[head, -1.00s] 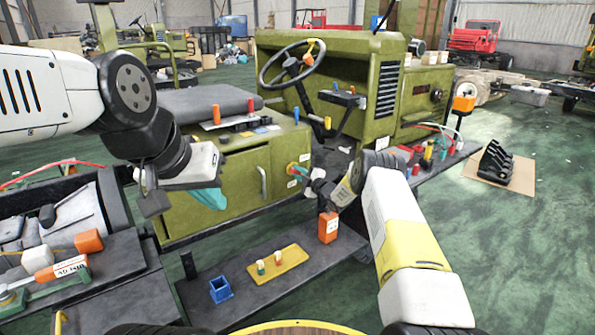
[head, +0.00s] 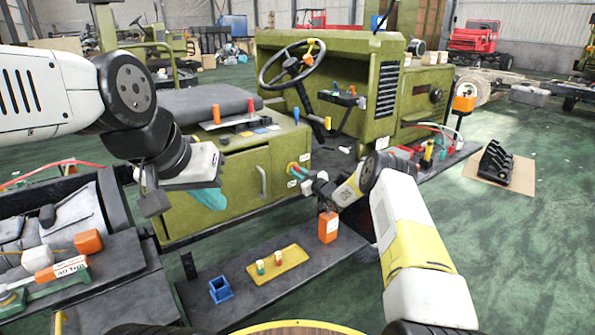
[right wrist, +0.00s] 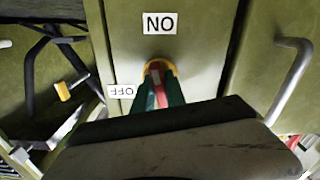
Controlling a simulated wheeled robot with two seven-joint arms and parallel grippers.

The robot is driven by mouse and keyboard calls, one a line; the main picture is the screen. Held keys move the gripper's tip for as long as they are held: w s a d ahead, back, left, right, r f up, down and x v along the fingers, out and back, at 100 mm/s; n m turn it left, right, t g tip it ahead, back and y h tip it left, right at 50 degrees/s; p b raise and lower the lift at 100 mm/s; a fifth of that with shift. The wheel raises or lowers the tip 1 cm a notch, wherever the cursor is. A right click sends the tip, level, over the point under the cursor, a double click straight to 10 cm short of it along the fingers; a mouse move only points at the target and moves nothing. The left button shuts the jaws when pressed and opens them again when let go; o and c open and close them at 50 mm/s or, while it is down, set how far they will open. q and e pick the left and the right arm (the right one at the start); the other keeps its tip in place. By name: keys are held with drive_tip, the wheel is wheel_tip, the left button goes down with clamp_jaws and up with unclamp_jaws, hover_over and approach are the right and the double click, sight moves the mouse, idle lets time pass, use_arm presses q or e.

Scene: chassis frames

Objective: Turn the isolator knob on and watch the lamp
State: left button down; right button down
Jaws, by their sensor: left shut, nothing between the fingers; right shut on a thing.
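The isolator knob, a red handle (right wrist: 159,94) on a round yellow base (right wrist: 160,66), is on the green cabinet front; its yellow base (head: 292,168) shows in the head view. My right gripper (head: 302,172) is shut on the handle, its green fingers either side of it in the right wrist view. An upside-down ON label (right wrist: 160,23) is above the knob there, an OFF label (right wrist: 122,91) at its left. The handle looks roughly in line with ON. I cannot surely identify the lamp. My left gripper (head: 210,196) is shut and empty before the cabinet.
A bar handle (right wrist: 292,80) stands out beside the knob panel. Below the cabinet, a dark step holds a yellow tray (head: 278,267), a blue open box (head: 220,289) and an orange box (head: 328,227). An orange item (head: 464,103) is on a post at the right.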

drive_tip(key=shift+f+m, duration=0.1)
drive_tip(key=shift+m, duration=1.1)
drive_tip(key=c, duration=1.4)
unclamp_jaws()
drive_tip(key=v, duration=0.8)
drive_tip(key=shift+w, duration=0.1)
